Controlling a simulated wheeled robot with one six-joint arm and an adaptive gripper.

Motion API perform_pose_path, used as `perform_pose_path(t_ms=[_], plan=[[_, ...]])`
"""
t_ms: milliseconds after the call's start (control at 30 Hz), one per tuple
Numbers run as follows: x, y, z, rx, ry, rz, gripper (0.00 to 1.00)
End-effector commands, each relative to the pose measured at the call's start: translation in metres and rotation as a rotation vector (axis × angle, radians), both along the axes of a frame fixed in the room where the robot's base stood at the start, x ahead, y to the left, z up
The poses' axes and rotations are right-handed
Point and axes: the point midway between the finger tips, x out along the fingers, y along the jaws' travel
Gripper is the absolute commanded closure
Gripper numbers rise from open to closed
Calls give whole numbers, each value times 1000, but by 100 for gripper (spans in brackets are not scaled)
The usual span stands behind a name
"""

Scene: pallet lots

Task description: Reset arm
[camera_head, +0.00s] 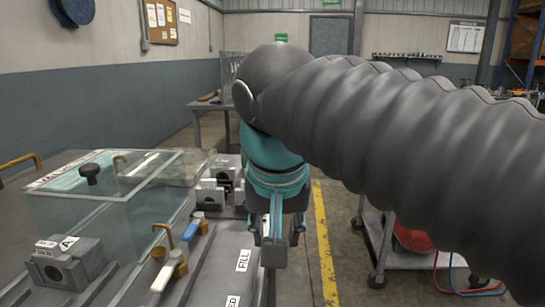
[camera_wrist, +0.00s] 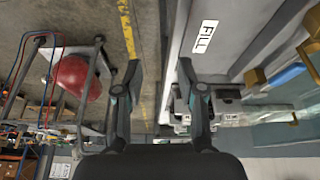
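My arm, in a dark ribbed sleeve, reaches across the head view from the right. My gripper (camera_head: 276,238) hangs from it, pointing down beside the grey bench with the FILL label. In the wrist view my gripper (camera_wrist: 161,68) has its two fingers spread apart with nothing between them. The bench edge and the floor show beyond the fingers.
A clear tank (camera_head: 120,195) stands on the bench (camera_head: 225,262) at left, with a grey block (camera_head: 68,262) and blue-handled and white-handled valves nearby. A cart (camera_head: 385,245) carrying a red object (camera_head: 412,238) stands right. Floor with a yellow line (camera_head: 325,245) lies between.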

Motion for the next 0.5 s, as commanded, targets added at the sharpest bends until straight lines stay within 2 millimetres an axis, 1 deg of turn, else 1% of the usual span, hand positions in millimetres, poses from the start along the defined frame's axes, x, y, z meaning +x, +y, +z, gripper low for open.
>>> perform_pose_path(t_ms=[33, 200, 267, 400, 500], plan=[[-1, -19, -14, 3, -1, -6, 61], [-8, -66, -60, 13, -21, 9, 61], [-13, -82, -78, 14, -30, 10, 61], [-28, -115, -120, 17, -60, 7, 61], [-40, -133, -147, 13, -81, 3, 61]])
